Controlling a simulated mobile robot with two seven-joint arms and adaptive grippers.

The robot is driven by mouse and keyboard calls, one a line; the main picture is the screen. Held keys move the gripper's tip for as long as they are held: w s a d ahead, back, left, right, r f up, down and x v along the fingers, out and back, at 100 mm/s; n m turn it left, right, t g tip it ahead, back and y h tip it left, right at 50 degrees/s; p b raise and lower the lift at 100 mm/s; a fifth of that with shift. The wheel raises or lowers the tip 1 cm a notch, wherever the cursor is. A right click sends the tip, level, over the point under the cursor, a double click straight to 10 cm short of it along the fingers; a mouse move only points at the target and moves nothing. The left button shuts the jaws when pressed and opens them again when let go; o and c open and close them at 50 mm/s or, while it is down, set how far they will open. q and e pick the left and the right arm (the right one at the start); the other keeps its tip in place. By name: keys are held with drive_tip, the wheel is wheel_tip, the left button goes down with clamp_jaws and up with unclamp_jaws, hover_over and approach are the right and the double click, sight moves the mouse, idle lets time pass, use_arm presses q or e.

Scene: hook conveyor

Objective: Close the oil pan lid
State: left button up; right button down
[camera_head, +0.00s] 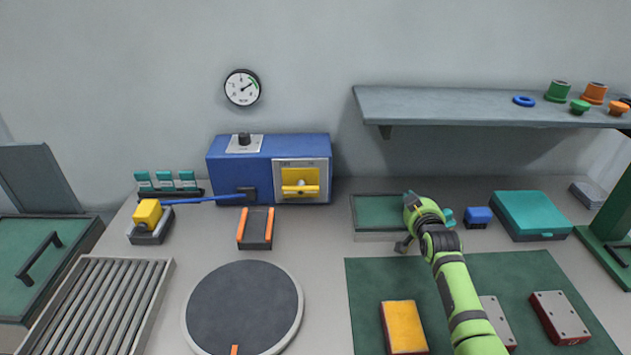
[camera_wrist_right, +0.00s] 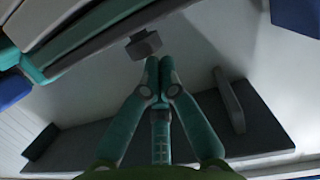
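A low grey box with a green top or inside (camera_head: 378,210) stands at the back middle of the table and may be the oil pan. I cannot tell whether its green surface is a lid. My right gripper is at its right side in the head view, mostly hidden by my green wrist. In the right wrist view, my right gripper's teal fingers (camera_wrist_right: 159,64) meet at the tips, with nothing visible between them. A grey knob-like piece (camera_wrist_right: 144,44) is just beyond the tips; contact is unclear. My left gripper is out of view.
A teal case (camera_head: 531,213) and a small blue block (camera_head: 478,216) stand to the right. A green mat (camera_head: 370,285) holds a yellow-topped block (camera_head: 404,326). A blue machine (camera_head: 240,170) stands at back left. A shelf (camera_head: 470,105) overhangs the back right.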

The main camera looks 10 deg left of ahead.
idle(0.6)
wheel_tip(320, 180, up, 4)
drive_tip(key=p, duration=0.3)
drive_tip(key=shift+w+r+p, duration=0.1)
drive_tip(key=shift+r+p, duration=0.1)
drive_tip(key=shift+p, duration=0.1)
drive_tip(key=v, duration=1)
drive_tip(key=shift+f+b, duration=0.25)
drive_tip(key=shift+b, duration=0.05)
